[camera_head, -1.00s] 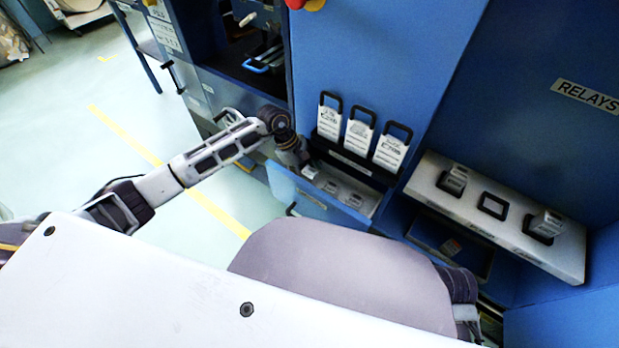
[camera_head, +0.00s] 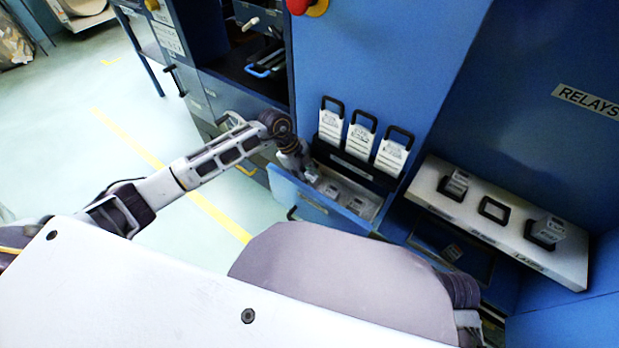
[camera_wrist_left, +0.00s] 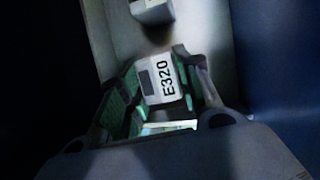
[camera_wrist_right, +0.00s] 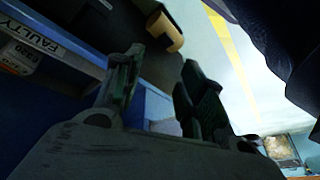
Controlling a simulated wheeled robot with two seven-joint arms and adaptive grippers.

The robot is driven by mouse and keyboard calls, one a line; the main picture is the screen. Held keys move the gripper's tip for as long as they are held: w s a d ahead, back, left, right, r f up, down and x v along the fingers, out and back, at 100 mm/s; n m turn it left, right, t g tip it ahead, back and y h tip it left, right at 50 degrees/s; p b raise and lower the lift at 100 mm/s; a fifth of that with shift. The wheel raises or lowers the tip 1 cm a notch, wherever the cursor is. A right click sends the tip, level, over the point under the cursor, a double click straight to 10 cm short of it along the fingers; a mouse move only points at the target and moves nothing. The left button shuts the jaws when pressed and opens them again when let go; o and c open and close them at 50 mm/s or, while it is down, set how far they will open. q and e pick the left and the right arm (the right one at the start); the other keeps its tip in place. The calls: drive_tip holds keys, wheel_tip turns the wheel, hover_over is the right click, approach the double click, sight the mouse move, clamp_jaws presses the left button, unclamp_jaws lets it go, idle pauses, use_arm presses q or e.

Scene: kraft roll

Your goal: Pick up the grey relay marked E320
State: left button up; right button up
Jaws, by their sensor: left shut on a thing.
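The grey relay marked E320 (camera_wrist_left: 163,82) sits between the fingers of my left gripper (camera_wrist_left: 156,100) in the left wrist view, its black lettering running sideways. The gripper is shut on it. In the head view my left gripper (camera_head: 307,172) reaches into the left end of the open blue drawer (camera_head: 310,205), where it hides the relay. Two other relays (camera_head: 331,190) lie farther right in the drawer. One more grey block (camera_wrist_left: 152,10) shows beyond E320 in the left wrist view. My right gripper (camera_wrist_right: 158,90) is open and empty in the right wrist view.
Several tagged, black-handled pieces (camera_head: 361,138) stand in a rack just behind the drawer. A white shelf (camera_head: 475,222) holds sockets and grey blocks below the RELAYS sign (camera_head: 588,98). A FAULTY label (camera_wrist_right: 35,37) and a brown roll (camera_wrist_right: 165,30) show in the right wrist view.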

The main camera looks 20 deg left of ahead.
sight(312, 176)
use_arm(q)
drive_tip(key=shift+r, duration=0.15)
drive_tip(key=shift+w+a+r+p, duration=0.1)
drive_tip(key=shift+a+r+p, duration=0.15)
drive_tip(key=shift+r, duration=0.25)
wheel_tip(312, 176, up, 2)
drive_tip(key=shift+r+p, duration=0.1)
drive_tip(key=shift+p, duration=0.3)
wheel_tip(312, 176, up, 3)
drive_tip(key=shift+r+p, duration=0.15)
drive_tip(key=shift+p, duration=0.3)
drive_tip(key=w+a, duration=0.3)
drive_tip(key=a, duration=0.6)
drive_tip(key=w+a+p, duration=0.1)
drive_tip(key=w+a, duration=0.2)
drive_tip(key=a, duration=0.6)
drive_tip(key=shift+w+a, duration=0.15)
drive_tip(key=shift+w, duration=0.15)
use_arm(e)
drive_tip(key=shift+s+d+r+g+h, duration=0.1)
drive_tip(key=shift+d+r+g+h, duration=0.1)
drive_tip(key=shift+d+g+h, duration=0.35)
use_arm(q)
drive_tip(key=shift+r, duration=0.1)
use_arm(e)
drive_tip(key=shift+s+d+f, duration=0.15)
drive_tip(key=shift+s+d, duration=0.05)
drive_tip(key=shift+s, duration=0.1)
